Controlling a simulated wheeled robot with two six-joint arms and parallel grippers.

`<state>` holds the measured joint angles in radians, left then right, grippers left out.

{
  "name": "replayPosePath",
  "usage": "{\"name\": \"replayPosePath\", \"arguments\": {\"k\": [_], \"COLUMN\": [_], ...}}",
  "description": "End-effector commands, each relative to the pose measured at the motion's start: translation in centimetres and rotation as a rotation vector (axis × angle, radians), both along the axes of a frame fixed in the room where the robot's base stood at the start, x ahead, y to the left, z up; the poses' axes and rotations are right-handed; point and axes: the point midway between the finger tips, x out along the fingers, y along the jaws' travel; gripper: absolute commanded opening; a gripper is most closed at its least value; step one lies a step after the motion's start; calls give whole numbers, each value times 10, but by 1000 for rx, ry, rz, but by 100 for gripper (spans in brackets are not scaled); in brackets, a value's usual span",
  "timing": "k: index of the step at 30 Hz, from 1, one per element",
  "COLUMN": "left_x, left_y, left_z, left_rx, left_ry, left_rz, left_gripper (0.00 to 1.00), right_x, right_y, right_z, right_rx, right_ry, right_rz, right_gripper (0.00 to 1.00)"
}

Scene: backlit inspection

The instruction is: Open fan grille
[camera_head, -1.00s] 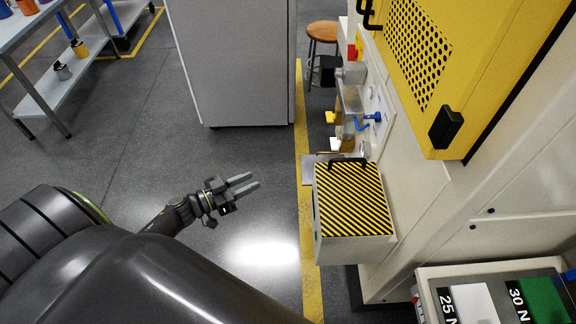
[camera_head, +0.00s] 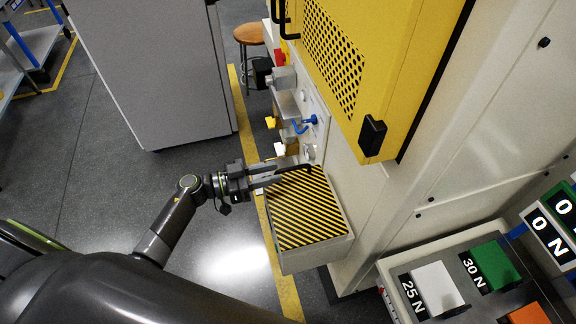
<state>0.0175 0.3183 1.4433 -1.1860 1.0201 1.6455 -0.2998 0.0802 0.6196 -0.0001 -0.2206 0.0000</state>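A yellow panel (camera_head: 395,35) with a perforated black-hole grille (camera_head: 333,52) stands upright on the cream machine, with a black latch-like block (camera_head: 372,136) near its lower edge. Below it, a box with a black-and-yellow striped lid (camera_head: 302,215) juts from the machine; the lid lies flat and looks shut. A black bar handle (camera_head: 309,168) sits at the lid's far edge. My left gripper (camera_head: 285,171) is at that handle, its fingers apart and pointing right. I cannot tell whether they touch the handle. My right gripper is not in view.
Blue-handled valves (camera_head: 304,124) and small fittings sit on the machine just beyond the lid. A wooden stool (camera_head: 248,35) and a grey cabinet (camera_head: 150,70) stand behind. A tray of labelled blocks (camera_head: 435,285) is at lower right.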

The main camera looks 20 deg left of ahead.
Motion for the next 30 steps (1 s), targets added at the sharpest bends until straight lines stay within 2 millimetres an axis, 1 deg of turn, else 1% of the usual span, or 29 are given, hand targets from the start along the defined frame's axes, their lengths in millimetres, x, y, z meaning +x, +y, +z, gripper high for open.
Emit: {"name": "replayPosePath", "arguments": {"k": [1,3,9,13,20,21,28,30], "left_x": [7,14,26,30,30,30,30,30], "left_y": [-10,-20,-39,-44,-44,-44,-44,-44], "left_z": [2,2,0,0,0,0,0,-1], "left_rx": [-4,-3,0,1,1,1,1,1], "left_ry": [-1,-1,0,-1,-1,-1,-1,-1], "left_rz": [1,1,2,1,1,1,1,1], "left_gripper": [33,33,33,33,33,31,1,0], "right_x": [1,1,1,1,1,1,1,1], "right_y": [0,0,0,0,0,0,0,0], "right_z": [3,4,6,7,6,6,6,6], "right_rx": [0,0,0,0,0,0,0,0], "right_ry": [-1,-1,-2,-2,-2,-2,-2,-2], "right_rz": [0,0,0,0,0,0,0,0], "right_gripper": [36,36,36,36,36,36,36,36]}}
